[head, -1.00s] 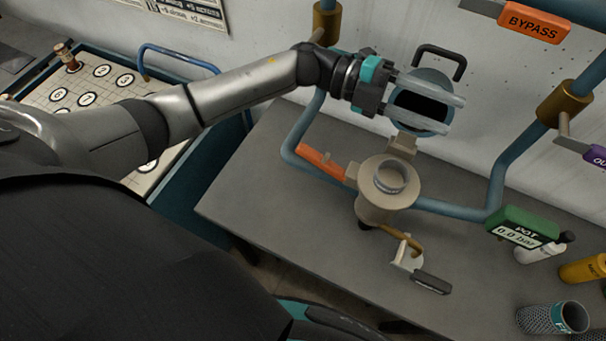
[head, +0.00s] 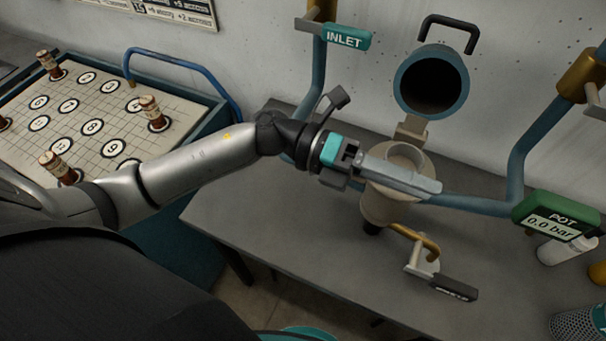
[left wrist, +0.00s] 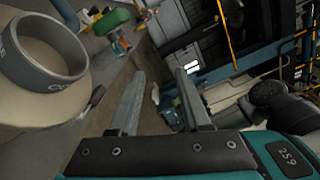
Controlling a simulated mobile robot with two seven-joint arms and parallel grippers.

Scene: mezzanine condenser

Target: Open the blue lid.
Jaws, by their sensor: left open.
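The blue lid (head: 434,57) stands raised behind the beige pot (head: 380,205), its dark hollow underside facing me and its black handle (head: 450,27) at the top. A beige hinge piece (head: 411,128) joins it to the pot. The pot's round mouth is uncovered. My left gripper (head: 438,187) is open and empty, its fingers pointing right across the front of the pot, below the lid and apart from it. In the left wrist view the open fingers (left wrist: 160,72) have nothing between them, and the pot's ring (left wrist: 45,55) is at upper left. My right gripper is out of view.
Blue pipes run around the pot, with an INLET tag (head: 346,37) and a green POT gauge (head: 556,216) reading 0.0 bar. A brass-coloured spout with a dark handle (head: 453,288) sticks out in front. The grey tabletop (head: 290,225) is clear at left.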

